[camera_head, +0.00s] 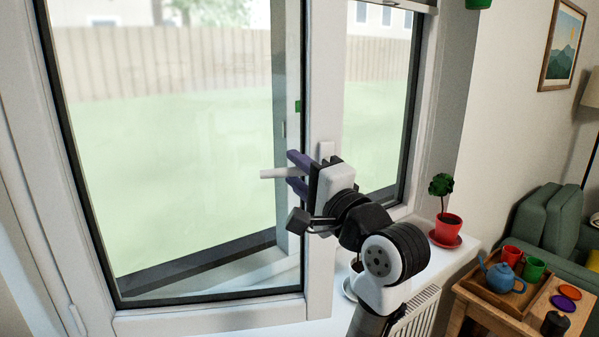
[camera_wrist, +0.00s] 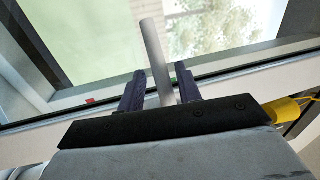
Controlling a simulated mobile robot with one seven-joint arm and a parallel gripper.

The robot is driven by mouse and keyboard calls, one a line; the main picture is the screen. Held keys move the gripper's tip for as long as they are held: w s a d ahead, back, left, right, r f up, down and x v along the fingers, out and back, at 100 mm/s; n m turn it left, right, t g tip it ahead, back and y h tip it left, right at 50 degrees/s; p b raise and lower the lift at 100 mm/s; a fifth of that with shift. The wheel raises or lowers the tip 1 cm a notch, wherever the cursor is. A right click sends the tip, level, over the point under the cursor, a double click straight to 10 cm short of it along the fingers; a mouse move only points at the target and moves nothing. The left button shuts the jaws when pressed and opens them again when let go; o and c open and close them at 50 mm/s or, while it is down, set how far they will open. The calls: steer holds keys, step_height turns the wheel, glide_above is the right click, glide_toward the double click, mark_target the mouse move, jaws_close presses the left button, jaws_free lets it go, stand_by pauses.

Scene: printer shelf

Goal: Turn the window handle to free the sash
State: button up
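The window handle (camera_head: 274,173) is a pale bar lying about level in the head view, with its free end to the left, in front of the large left pane. In the wrist view the handle (camera_wrist: 155,60) stands between the two dark purple fingers and reaches beyond their tips. My gripper (camera_head: 297,172) is open around the handle, with a clear gap on the left side in the wrist view (camera_wrist: 160,88). The handle's base is hidden behind the gripper. The sash (camera_head: 210,309) is white-framed around the left pane; I cannot tell whether it stands ajar.
A red pot with a small plant (camera_head: 447,227) stands on the sill (camera_head: 468,245) to the right. A radiator (camera_head: 415,315) is below. A wooden side table (camera_head: 480,305) carries a blue teapot (camera_head: 503,278) and cups. A green armchair (camera_head: 550,222) is at the far right.

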steer(key=shift+s, duration=0.1)
steer(key=b+v, duration=0.4)
steer(key=v, duration=0.9)
steer(key=shift+s+d+b, duration=0.25)
steer(key=shift+s+b, duration=0.05)
